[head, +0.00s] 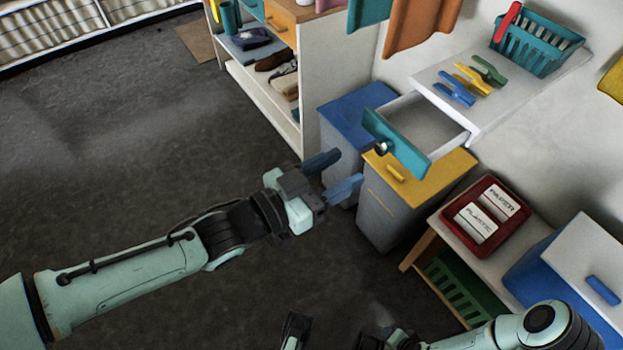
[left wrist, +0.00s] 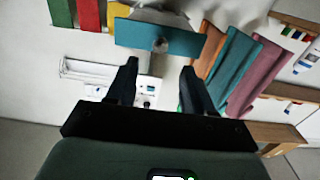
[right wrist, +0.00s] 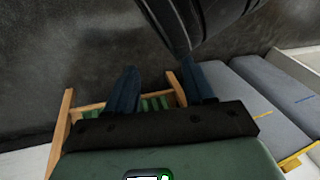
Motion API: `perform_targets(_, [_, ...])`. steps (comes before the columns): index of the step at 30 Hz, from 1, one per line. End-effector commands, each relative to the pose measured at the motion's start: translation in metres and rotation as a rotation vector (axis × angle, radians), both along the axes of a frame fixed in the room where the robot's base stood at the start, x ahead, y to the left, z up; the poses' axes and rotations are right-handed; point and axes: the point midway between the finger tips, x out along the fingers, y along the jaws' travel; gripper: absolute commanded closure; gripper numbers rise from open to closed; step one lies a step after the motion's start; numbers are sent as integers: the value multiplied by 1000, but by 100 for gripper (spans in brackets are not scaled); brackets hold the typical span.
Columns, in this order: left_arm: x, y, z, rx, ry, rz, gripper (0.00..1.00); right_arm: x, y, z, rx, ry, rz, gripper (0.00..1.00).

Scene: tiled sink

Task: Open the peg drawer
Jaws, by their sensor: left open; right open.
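The peg drawer stands pulled out of the white shelf unit, with its teal front (head: 408,145) facing my left gripper and its pale inside visible. A small round metal knob (head: 382,147) sits on the front. My left gripper (head: 346,166) is open and empty, a short way left of and below the knob, not touching it. In the left wrist view the teal front (left wrist: 130,34) and knob (left wrist: 160,45) show just beyond and between the open fingers (left wrist: 159,66). My right gripper (right wrist: 159,68) is open and empty; in the head view it is mostly cut off at the bottom.
Coloured pegs (head: 468,80) and a teal basket (head: 535,45) lie on the white top above the drawer. Below stand a blue-lidded bin (head: 350,108) and a yellow-lidded bin (head: 440,178). A red tray (head: 463,207) with labelled blocks is at right. Open floor lies left.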

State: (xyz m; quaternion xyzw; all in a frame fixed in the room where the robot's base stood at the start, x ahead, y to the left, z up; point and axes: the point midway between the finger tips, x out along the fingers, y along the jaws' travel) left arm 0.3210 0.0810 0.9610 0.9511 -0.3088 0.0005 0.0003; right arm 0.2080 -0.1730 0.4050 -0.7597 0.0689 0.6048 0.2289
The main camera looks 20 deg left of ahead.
Motion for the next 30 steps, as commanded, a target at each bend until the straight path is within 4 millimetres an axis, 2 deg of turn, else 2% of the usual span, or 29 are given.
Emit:
perform_targets(3, [-21,14,3,-1,-3,0,48,-10,5,7,12,24,10,47])
perform_targets(10, [-41,29,1,0,0,0,48,-20,11,13,27,53,21,47])
perform_targets(30, [-40,31,-5,4,16,3,48,-22,11,13,28,58,23,47])
